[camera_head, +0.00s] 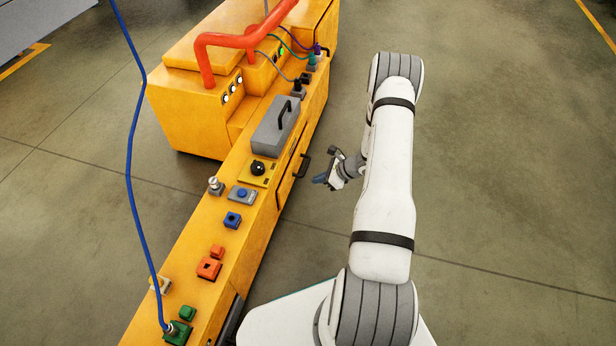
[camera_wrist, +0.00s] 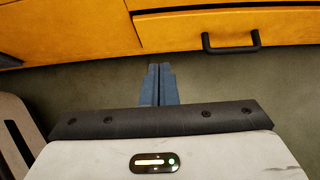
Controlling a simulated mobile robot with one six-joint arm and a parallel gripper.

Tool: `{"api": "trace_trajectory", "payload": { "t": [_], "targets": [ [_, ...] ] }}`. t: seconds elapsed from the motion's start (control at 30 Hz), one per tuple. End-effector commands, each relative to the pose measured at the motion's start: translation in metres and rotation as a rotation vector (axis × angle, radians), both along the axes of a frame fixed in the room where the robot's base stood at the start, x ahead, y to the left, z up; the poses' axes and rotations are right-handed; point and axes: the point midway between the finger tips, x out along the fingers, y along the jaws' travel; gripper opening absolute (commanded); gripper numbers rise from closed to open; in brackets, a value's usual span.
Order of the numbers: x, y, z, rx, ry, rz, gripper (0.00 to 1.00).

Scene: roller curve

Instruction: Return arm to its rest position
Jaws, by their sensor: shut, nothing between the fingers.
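My gripper (camera_head: 322,179) hangs off the end of my white arm, to the right of the yellow machine, in the head view. In the wrist view the gripper's blue fingers (camera_wrist: 160,84) are shut together with nothing between them. They point toward the machine's yellow front and are apart from it, with grey floor showing behind them. My arm reaches up the head picture from its base at the bottom and bends back at the far end.
The long yellow machine (camera_head: 190,262) stands left of my arm, carrying a grey box (camera_head: 273,128), a black knob (camera_head: 258,168) and several coloured blocks. A black handle (camera_wrist: 231,43) juts from its front. A blue cable (camera_head: 130,150) hangs left. Floor at right is clear.

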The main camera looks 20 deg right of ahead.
Motion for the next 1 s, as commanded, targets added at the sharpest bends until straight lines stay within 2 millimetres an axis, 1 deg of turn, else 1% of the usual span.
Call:
{"api": "trace_trajectory", "payload": {
  "t": [0.03, 0.27, 0.3, 0.37, 0.43, 0.47, 0.5, 0.57, 0.6, 0.67, 0.7, 0.77, 0.8, 0.87, 0.9, 0.97, 1.0],
  "targets": [
    [-0.002, -0.002, 0.003, 0.0, 0.0, 0.0, 0.0],
    [-0.003, -0.003, 0.004, 0.0, 0.001, 0.001, 0.0],
    [-0.002, -0.002, 0.007, -0.001, -0.001, 0.006, 0.0],
    [-0.001, 0.0, 0.018, -0.009, -0.01, 0.024, 0.0],
    [0.002, 0.006, 0.045, -0.025, -0.029, 0.07, 0.0],
    [0.003, 0.009, 0.061, -0.037, -0.041, 0.099, 0.0],
    [0.005, 0.015, 0.085, -0.053, -0.059, 0.145, 0.0],
    [0.006, 0.025, 0.125, -0.083, -0.091, 0.227, 0.0],
    [0.005, 0.033, 0.154, -0.107, -0.113, 0.289, 0.0],
    [0.001, 0.045, 0.196, -0.143, -0.145, 0.381, 0.0],
    [-0.001, 0.053, 0.222, -0.168, -0.168, 0.442, 0.0],
    [-0.007, 0.065, 0.261, -0.205, -0.199, 0.533, 0.0],
    [-0.012, 0.072, 0.286, -0.23, -0.218, 0.593, 0.0],
    [-0.021, 0.083, 0.323, -0.27, -0.248, 0.682, 0.0],
    [-0.028, 0.09, 0.347, -0.296, -0.268, 0.741, 0.0],
    [-0.039, 0.1, 0.382, -0.338, -0.297, 0.83, 0.0],
    [-0.047, 0.106, 0.405, -0.366, -0.315, 0.889, 0.0]
  ]
}}
